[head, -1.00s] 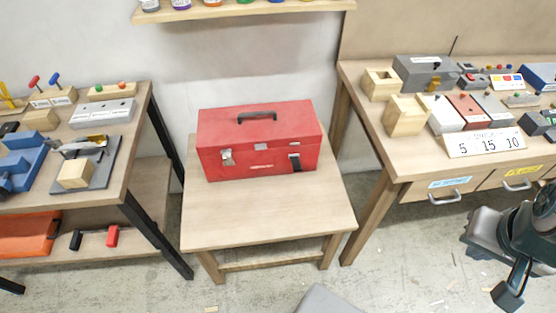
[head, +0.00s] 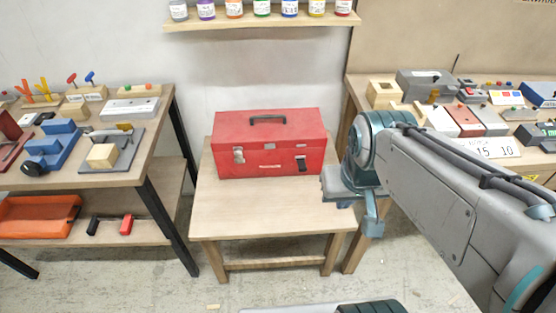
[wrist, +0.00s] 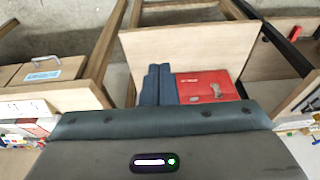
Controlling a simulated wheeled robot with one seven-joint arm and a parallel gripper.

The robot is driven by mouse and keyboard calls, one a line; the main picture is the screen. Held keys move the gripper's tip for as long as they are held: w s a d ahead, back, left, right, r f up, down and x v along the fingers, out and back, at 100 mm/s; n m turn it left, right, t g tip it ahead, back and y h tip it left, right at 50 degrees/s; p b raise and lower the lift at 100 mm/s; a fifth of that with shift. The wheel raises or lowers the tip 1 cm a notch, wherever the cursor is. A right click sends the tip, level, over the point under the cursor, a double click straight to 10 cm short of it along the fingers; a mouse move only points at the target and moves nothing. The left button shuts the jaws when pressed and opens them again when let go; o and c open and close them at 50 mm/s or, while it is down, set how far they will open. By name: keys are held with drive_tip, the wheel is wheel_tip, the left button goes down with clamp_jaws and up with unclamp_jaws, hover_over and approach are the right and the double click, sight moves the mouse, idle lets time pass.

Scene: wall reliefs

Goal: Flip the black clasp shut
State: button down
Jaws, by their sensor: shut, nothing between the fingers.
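The red toolbox (head: 270,140) stands closed on a small wooden table, and part of it shows in the wrist view (wrist: 205,88). Its black clasp (head: 303,167) is at the right of its front face in the head view; whether it is latched is too small to tell. A silver clasp (head: 239,156) is at the left of the front. My gripper (head: 372,228) is right of the toolbox, apart from it, fingers pointing down. In the wrist view its two dark fingers (wrist: 158,72) are together and empty, beside the red box. I cannot see the black clasp there.
The small wooden table (head: 260,215) has a bare top in front of the toolbox. A workbench with blocks and gadgets (head: 100,170) stands left, another (head: 530,165) right, partly behind my arm. A shelf of paint jars (head: 260,22) hangs above.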

idle(0.3)
